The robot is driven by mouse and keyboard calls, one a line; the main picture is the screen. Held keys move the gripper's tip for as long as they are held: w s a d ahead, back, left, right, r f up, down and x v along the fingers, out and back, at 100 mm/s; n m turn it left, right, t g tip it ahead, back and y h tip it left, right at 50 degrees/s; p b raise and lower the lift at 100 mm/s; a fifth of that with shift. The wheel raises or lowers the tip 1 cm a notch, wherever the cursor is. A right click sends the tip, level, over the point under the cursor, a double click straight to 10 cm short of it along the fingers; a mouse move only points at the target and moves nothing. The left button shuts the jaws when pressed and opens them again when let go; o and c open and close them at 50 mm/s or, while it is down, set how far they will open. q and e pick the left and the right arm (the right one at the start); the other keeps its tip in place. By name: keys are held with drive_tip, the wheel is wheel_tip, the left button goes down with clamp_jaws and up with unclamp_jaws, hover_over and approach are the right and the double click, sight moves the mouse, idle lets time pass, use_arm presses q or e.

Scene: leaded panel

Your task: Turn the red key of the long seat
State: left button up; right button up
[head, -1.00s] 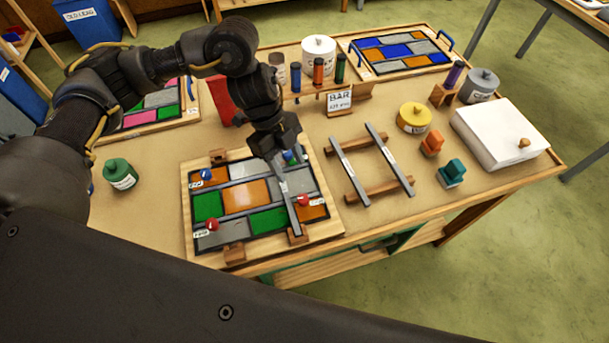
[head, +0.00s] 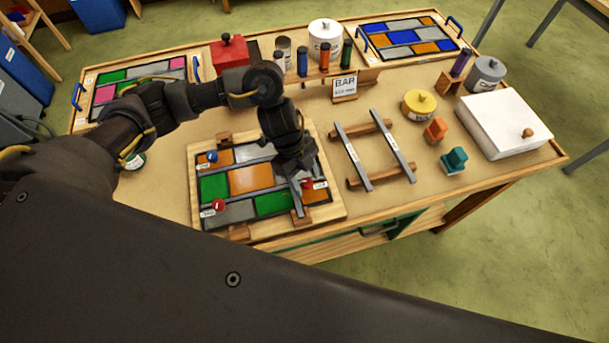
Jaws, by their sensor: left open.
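The leaded panel (head: 213,186) lies on a wooden board on the table, with orange, green and grey panes. A red key (head: 307,183) with a small white label sits at its right side, beside a grey bar (head: 297,202) along the right edge. A second red key (head: 217,206) with a label sits at the lower left, and a blue key (head: 212,157) at the upper left. The labels are too small to read. My left gripper (head: 300,179) is open and low over the right red key, partly hiding it. My right gripper is out of view.
To the right, a wooden rack (head: 380,183) holds two grey bars. Beyond it are a yellow tin (head: 419,106), orange and teal blocks, and a white box (head: 505,127). A red box (head: 230,52) and coloured tubes stand at the back.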

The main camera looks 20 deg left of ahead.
use_arm(q)
drive_tip(key=shift+f, duration=0.1)
drive_tip(key=c, duration=1)
drive_tip(key=shift+o, duration=0.2)
drive_tip(key=shift+w+m, duration=0.1)
drive_tip(key=shift+m, duration=0.2)
